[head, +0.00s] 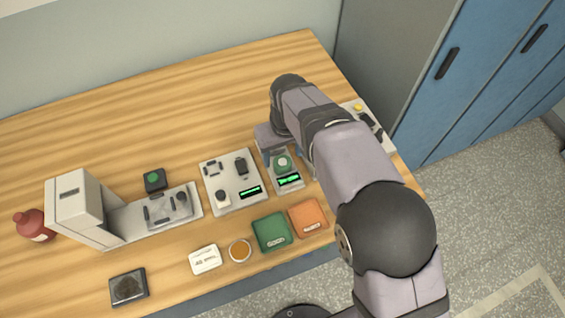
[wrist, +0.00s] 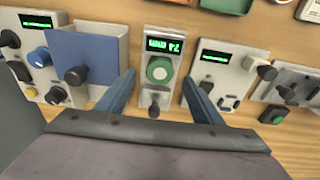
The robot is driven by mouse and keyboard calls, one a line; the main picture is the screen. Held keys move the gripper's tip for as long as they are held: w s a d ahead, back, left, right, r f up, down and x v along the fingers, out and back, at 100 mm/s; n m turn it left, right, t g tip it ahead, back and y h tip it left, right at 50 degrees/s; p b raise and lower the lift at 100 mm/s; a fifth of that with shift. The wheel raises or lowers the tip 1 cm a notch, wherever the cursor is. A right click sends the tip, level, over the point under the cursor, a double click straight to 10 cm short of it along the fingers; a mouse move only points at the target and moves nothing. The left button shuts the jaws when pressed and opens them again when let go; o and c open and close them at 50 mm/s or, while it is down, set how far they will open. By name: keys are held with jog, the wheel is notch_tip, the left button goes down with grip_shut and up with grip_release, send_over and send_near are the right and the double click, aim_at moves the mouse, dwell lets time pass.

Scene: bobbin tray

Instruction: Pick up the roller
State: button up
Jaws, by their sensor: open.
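I cannot make out anything that is clearly a roller in either view. My gripper (head: 282,158) is over the back right part of the bench in the head view. In the wrist view, its two blue fingers stand apart and my gripper (wrist: 159,79) is open. Between the fingers is a narrow panel (wrist: 178,45) with a green display, a round green button (wrist: 158,69) and a dark lever (wrist: 154,106). I see nothing held. My arm hides part of the bench in the head view.
Panels with knobs flank the fingers, one with a blue plate (wrist: 88,50). A green case (head: 271,231), orange case (head: 308,217), white card (head: 205,259) and amber dish (head: 240,250) lie near the front edge. The rear bench is clear.

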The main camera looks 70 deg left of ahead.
aim_at(282, 161)
jog(key=shift+f+p, duration=0.6)
jog(key=shift+a+f+p, duration=0.15)
jog(key=shift+f+p, duration=0.3)
jog(key=shift+f, duration=0.55)
jog(key=shift+a+f+p, duration=0.1)
jog(key=shift+f+p, duration=0.35)
jog(key=shift+f, duration=0.5)
jog(key=c, duration=1.3)
jog(key=shift+r, duration=0.15)
